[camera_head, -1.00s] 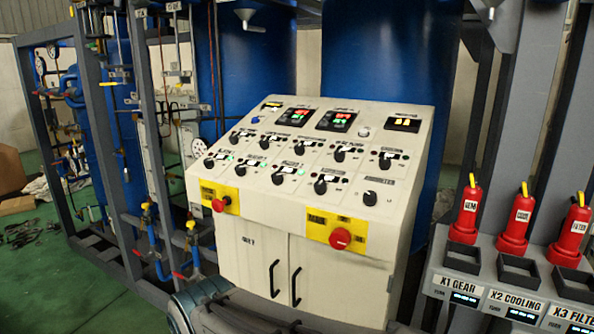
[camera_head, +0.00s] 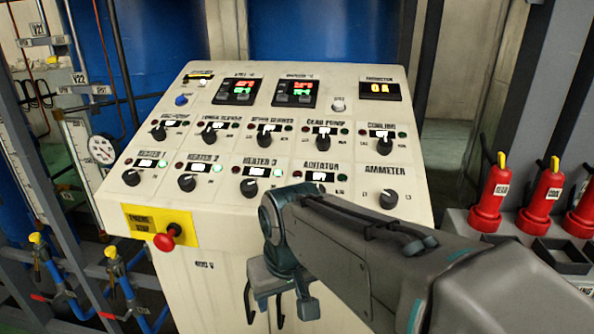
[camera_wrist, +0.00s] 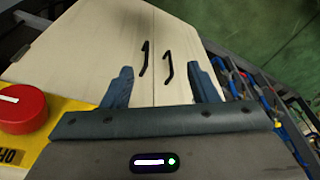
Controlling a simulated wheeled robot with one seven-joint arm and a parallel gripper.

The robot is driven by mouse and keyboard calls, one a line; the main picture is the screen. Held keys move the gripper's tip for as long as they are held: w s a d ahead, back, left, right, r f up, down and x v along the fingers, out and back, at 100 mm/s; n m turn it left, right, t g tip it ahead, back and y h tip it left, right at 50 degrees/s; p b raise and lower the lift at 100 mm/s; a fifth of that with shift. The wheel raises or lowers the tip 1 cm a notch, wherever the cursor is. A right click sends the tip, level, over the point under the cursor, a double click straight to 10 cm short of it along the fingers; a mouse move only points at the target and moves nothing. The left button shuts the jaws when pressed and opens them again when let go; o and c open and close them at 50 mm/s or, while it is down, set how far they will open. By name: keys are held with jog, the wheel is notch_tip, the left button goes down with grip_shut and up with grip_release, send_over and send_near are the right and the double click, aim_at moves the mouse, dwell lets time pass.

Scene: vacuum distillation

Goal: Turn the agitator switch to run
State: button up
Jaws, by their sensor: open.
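The panel label that appears to read "agitator" (camera_head: 320,167), with a small lit display (camera_head: 319,177) under it, is in the lower row of the sloped control panel (camera_head: 225,208) in the head view. The agitator knob below it is mostly or wholly hidden behind my arm, so I cannot tell its position. My gripper (camera_head: 285,290) hangs below the panel's front edge, before the cabinet doors, apart from the knob. In the wrist view its two fingers (camera_wrist: 163,85) are spread with nothing between them; the cabinet doors lie beyond.
A red emergency stop button (camera_head: 166,240) sticks out at the panel's lower left. The wrist view shows a red button (camera_wrist: 22,108) on yellow close to the left finger. The ammeter knob (camera_head: 388,199) is right of the agitator place. Red bottles (camera_head: 492,195) stand at the right.

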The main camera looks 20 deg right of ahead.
aim_at(316, 185)
jog(key=w+d+r+m+g+p, duration=0.1)
jog(key=w+d+r+m, duration=0.2)
jog(key=r, duration=0.6)
jog(key=w+d+r+g+h+p, duration=0.15)
jog(key=w+d+r, duration=0.25)
jog(key=r, duration=0.5)
jog(key=w+d+r+m+g+y+p, duration=0.1)
jog(key=w+d+r+m+p, duration=0.2)
jog(key=r, duration=0.5)
jog(key=shift+n+t+h, duration=0.25)
jog(key=shift+n, duration=0.45)
jog(key=f+b, duration=0.1)
jog(key=f, duration=0.3)
jog(key=d+f, duration=0.1)
jog(key=f, duration=0.3)
jog(key=f+b, duration=0.1)
jog(key=f, duration=0.4)
jog(key=shift+w+d+b, duration=0.3)
jog(key=shift+b, duration=0.05)
jog(key=c, duration=1)
